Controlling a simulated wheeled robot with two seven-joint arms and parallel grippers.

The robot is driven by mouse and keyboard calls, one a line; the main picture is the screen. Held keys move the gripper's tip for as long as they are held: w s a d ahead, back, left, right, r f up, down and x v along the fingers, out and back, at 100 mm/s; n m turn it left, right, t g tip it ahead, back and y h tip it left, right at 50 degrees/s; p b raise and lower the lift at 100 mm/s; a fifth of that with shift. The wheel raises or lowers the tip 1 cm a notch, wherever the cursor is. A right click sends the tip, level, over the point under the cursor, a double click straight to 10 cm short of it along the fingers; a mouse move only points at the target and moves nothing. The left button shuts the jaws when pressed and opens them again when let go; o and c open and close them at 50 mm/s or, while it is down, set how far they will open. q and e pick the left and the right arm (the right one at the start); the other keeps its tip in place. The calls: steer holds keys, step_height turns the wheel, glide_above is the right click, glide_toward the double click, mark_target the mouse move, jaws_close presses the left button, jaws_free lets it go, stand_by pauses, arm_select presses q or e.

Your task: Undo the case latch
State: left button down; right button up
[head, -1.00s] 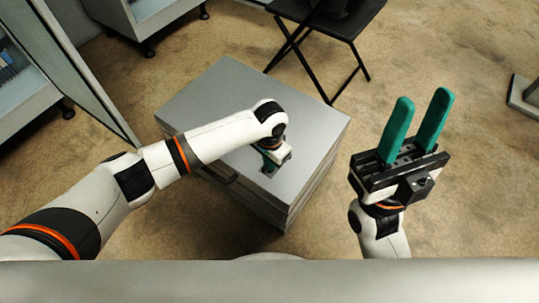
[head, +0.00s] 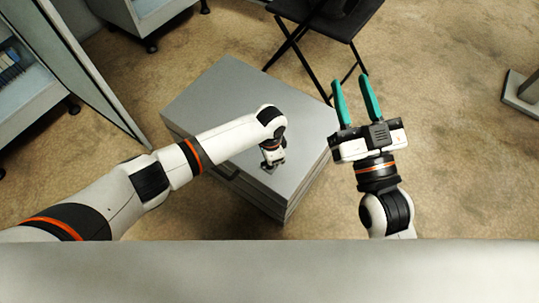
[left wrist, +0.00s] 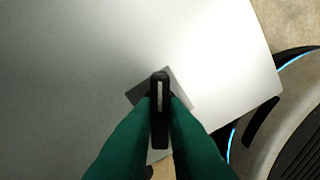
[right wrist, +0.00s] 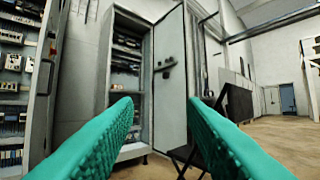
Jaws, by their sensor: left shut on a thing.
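The silver-grey case (head: 225,105) stands on the floor in front of me. My left gripper (head: 271,166) is at the near right part of its lid, pointing down. In the left wrist view its green fingers (left wrist: 160,105) are shut on the latch (left wrist: 160,82), a narrow black lever with a light strip. The lever stands over a darker grey square plate (left wrist: 140,94) near the lid's edge; the fingers hide its lower part. My right gripper (head: 350,80) is open and empty, raised to the right of the case. Its spread fingers also show in the right wrist view (right wrist: 160,105).
A black folding stand (head: 325,35) is behind the case. Grey cabinets (head: 30,75) stand at the left. The right wrist view shows an open cabinet (right wrist: 130,80) with its door swung out. The carpeted floor (head: 450,130) at the right is mostly clear.

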arm_select(q)
steer(key=m+p, duration=0.2)
steer(key=m, duration=0.4)
steer(key=shift+m+p, duration=0.4)
steer(key=shift+m, duration=2.3)
arm_select(e)
step_height(320, 180, down, 12)
steer(key=s+d+g+h, duration=0.1)
steer(key=d+g+h, duration=0.1)
steer(key=g, duration=0.6)
steer(key=shift+s+d+g+h, duration=0.15)
steer(key=shift+s+g+h, duration=0.15)
steer(key=shift+g+h, duration=0.15)
arm_select(q)
steer(key=c, duration=1.5)
jaws_free()
steer(key=shift+o, duration=0.2)
